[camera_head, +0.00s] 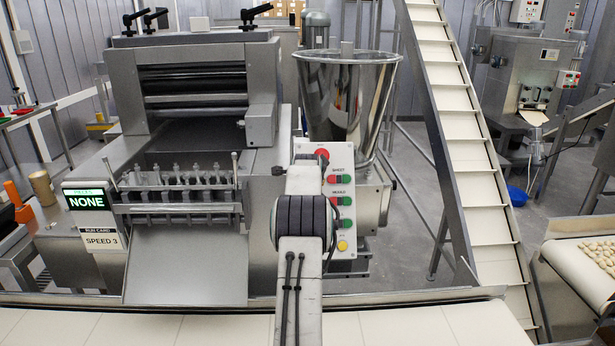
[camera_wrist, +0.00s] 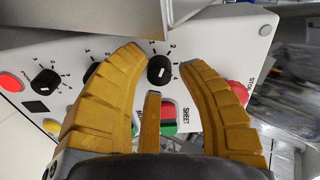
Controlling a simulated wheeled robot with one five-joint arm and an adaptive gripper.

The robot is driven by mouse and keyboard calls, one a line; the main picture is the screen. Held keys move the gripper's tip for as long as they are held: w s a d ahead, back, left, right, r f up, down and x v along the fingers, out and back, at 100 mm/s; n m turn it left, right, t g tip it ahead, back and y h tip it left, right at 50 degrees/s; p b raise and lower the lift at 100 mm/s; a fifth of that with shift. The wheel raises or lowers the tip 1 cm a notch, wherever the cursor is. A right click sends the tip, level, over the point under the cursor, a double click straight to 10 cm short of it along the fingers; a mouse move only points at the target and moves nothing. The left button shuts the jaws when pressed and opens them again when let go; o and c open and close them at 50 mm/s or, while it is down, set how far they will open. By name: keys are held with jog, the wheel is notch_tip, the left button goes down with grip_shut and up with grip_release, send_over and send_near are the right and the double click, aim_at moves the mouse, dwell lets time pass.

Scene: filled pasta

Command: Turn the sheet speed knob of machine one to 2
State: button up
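In the wrist view my gripper (camera_wrist: 163,60) is open. Its two yellow fingers stand either side of a black knob (camera_wrist: 160,70) on the white panel. This knob is in line with the word SHEET, so it looks like the sheet speed knob. Numbers are printed around it; I cannot tell surely which one it points at. No clear contact of fingers with the knob shows.
The wrist view shows another black knob (camera_wrist: 45,82), one partly behind the left finger (camera_wrist: 91,74), and a red stop button (camera_wrist: 238,92) close by the right finger. The head view shows a screen (camera_head: 87,199) reading NONE and a card (camera_head: 101,240) reading SPEED 3.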

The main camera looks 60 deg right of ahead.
jog(key=v, duration=1)
jog(key=shift+a, duration=0.1)
jog(key=shift+a, duration=0.1)
